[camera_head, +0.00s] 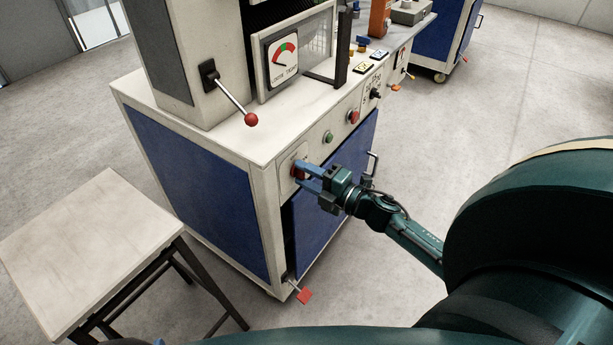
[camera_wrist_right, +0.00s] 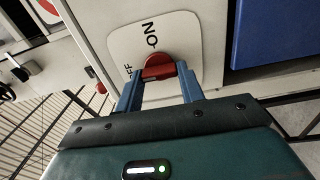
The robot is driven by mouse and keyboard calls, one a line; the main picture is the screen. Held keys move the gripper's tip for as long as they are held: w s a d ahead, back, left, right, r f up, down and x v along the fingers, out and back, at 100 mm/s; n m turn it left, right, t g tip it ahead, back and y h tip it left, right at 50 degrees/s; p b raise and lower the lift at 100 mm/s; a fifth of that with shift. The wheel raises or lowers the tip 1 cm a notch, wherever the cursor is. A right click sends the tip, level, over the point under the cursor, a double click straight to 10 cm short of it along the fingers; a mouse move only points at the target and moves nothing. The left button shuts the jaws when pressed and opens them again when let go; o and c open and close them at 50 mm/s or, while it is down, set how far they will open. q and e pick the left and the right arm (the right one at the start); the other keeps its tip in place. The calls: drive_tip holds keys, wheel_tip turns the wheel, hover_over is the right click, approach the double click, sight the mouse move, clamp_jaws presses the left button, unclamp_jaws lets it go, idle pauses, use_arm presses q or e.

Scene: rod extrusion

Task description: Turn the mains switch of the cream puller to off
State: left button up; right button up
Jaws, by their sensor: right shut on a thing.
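The cream puller (camera_head: 190,130) is a cream cabinet with blue panels. Its mains switch is a red rotary knob (camera_wrist_right: 158,66) on a white plate (camera_wrist_right: 185,38) marked ON, with a partly hidden OFF label beside it. In the head view the plate is at the cabinet's near front corner, and the knob is mostly covered by my gripper. My right gripper (camera_head: 304,174) is shut on the knob, its blue fingers on either side of it. Which label the knob points to is not clear. Only small bluish bits at the bottom edge may belong to my left gripper.
A green button (camera_head: 328,137) and a red button (camera_head: 353,117) sit along the front beyond the switch. A red-ball lever (camera_head: 250,119) sticks out above. A small table (camera_head: 75,245) stands at the left. A red pedal (camera_head: 304,295) juts out near the floor.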

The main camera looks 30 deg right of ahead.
drive_tip(key=shift+n, duration=0.3)
drive_tip(key=o, duration=1)
drive_tip(key=v, duration=1.3)
drive_tip(key=shift+s, duration=0.1)
